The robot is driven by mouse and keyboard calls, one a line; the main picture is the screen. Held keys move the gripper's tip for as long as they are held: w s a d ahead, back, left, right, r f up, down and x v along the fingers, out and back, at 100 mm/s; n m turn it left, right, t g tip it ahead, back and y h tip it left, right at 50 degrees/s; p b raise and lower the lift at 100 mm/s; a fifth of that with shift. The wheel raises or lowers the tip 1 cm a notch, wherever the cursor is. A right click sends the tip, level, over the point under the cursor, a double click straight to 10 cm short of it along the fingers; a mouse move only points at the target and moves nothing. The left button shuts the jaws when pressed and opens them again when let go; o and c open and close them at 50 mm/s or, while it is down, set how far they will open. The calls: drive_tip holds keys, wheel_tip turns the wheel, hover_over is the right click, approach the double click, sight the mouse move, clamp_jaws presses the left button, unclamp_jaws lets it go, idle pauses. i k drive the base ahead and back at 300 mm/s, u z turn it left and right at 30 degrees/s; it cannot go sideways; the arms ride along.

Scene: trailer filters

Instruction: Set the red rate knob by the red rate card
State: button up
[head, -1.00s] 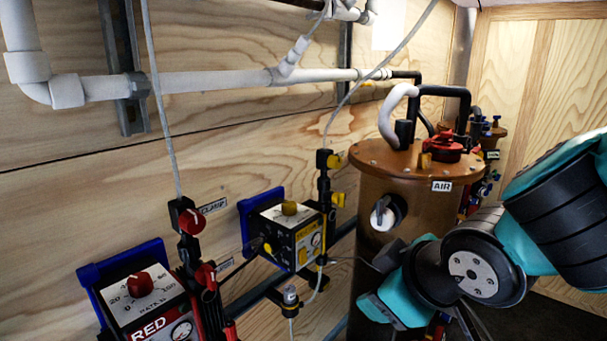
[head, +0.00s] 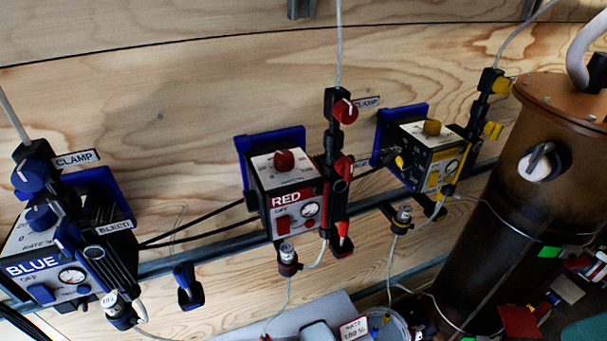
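The red rate knob (head: 284,160) sits on the white top face of the box labelled RED (head: 288,205), in the middle of the head view. The dial marks around it are too small to read. A small white card with red edging (head: 354,328) stands at the bottom edge of the view. It reads RATE with a percent figure below, which looks like 160 or 180 but is not sharp. My gripper is not in view. A bit of teal at the bottom right corner may be my arm.
A BLUE box (head: 50,255) is at left and a yellow box (head: 428,155) at right. Red clamp and bleed valves (head: 345,110) rise close beside the RED box. A brown tank (head: 500,210) stands at right. Cables and hoses run below the boxes.

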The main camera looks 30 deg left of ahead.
sight(283, 161)
drive_tip(key=u, duration=1.3)
